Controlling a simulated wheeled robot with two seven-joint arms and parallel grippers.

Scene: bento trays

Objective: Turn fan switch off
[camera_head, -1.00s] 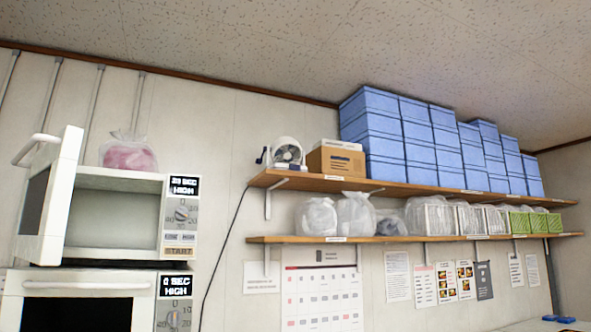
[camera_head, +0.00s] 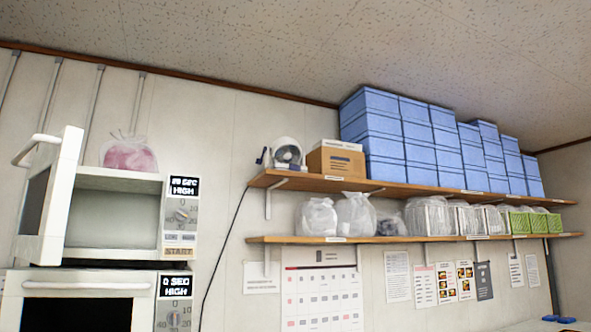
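A small white fan (camera_head: 287,154) with a dark round front stands at the left end of the upper wooden shelf (camera_head: 400,187). A dark blue part (camera_head: 264,157) shows at the fan's left side; I cannot tell whether it is the switch. A black cord (camera_head: 226,250) hangs down the wall from the shelf's left end. Neither of my grippers is in view.
A cardboard box (camera_head: 336,160) stands right of the fan, then stacked blue boxes (camera_head: 386,130). The lower shelf (camera_head: 375,239) holds bagged goods and green boxes. At left, an open-doored microwave (camera_head: 118,178) sits on another microwave (camera_head: 85,286), with a bagged pink item (camera_head: 129,155) on top.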

